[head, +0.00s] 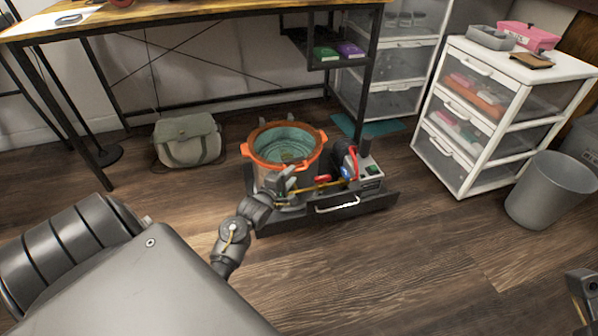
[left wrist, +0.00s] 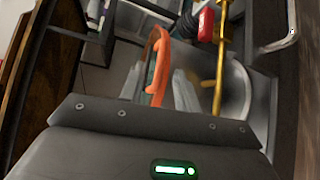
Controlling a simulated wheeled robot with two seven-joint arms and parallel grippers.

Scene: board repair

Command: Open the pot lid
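The pot (head: 263,178) is a metal vessel with an orange rim ring and side lugs, standing in an open dark drawer unit on the floor. Its round top (head: 288,141) looks teal inside the ring; I cannot tell whether this is a clear lid or the inside. My left gripper (head: 284,182) is at the near side of the pot, just below the rim. In the left wrist view its two pale fingers (left wrist: 160,88) are apart, with the orange rim (left wrist: 160,62) showing between them; contact is unclear. A dark part of my right arm shows at the bottom right; its fingers are not clear.
A pump (head: 368,172) with red and blue parts and a yellow hose sits right of the pot. The drawer handle (head: 337,205) faces me. A green bag (head: 187,140), white drawer cabinet (head: 463,152) and grey bin (head: 548,192) stand around. A table (head: 185,12) is behind.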

